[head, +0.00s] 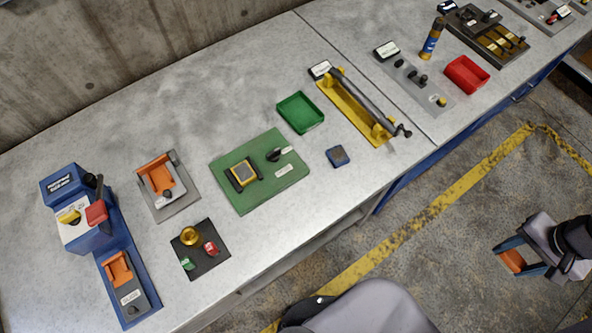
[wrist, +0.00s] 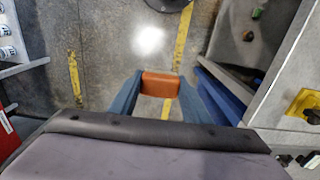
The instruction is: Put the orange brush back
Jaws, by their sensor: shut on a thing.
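My gripper (head: 512,258) is at the right of the head view, out over the floor and clear of the bench. Its blue fingers are shut on an orange block (wrist: 160,84), seen between the fingertips in the wrist view; it appears to be the orange brush, though no bristles show. On the bench, an orange L-shaped holder (head: 157,178) stands on a grey plate at the left. Another orange piece (head: 118,270) sits on the blue machine's base (head: 128,300). I cannot tell which of these is the brush's place.
The grey bench (head: 240,110) also carries a green mat (head: 245,200), a green tray (head: 300,112), a yellow rack with a dark bar (head: 355,100), a red tray (head: 467,73) and a dark mat with knobs (head: 205,262). The floor with yellow lines (head: 430,215) is open in front.

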